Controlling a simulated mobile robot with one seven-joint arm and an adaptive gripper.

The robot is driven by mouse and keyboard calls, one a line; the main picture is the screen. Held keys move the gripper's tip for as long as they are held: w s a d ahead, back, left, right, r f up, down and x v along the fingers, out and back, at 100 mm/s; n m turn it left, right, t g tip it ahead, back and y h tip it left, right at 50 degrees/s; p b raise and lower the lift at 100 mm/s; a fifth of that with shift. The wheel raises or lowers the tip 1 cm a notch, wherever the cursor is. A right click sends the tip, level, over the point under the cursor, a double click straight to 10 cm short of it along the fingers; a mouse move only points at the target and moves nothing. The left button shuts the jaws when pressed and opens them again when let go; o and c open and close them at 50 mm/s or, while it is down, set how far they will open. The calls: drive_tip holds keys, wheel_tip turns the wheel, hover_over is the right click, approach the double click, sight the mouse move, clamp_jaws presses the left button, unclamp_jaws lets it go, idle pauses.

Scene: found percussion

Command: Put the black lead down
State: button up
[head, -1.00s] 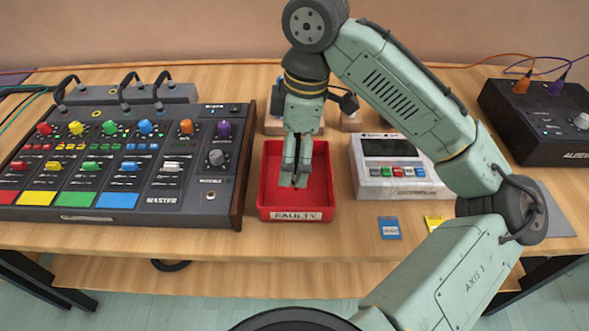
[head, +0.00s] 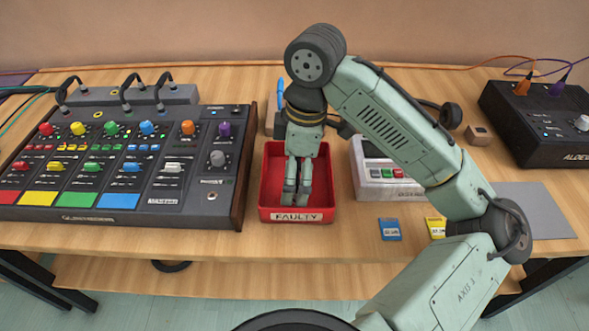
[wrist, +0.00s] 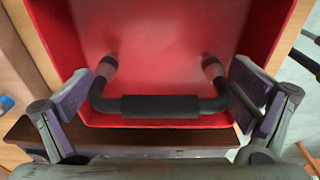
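The black lead (wrist: 160,105) shows in the wrist view as a U shape with a thick dark sleeve and two ends pointing towards the floor of the red tray (wrist: 180,50). It looks to be in the tray; whether it touches the floor is hard to tell. The tray, labelled FAULTY, shows in the head view (head: 327,185). My gripper (head: 296,195) is down over the tray in the head view and hides the lead there.
The mixer (head: 120,170) stands close left of the tray. A white device (head: 385,185) stands close right, partly behind my arm. Blue (head: 389,229) and yellow (head: 436,228) cards lie at the front. A black box (head: 545,125) stands at the far right.

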wheel_tip(320, 180, up, 12)
drive_tip(key=d, duration=0.1)
drive_tip(key=shift+d, duration=0.25)
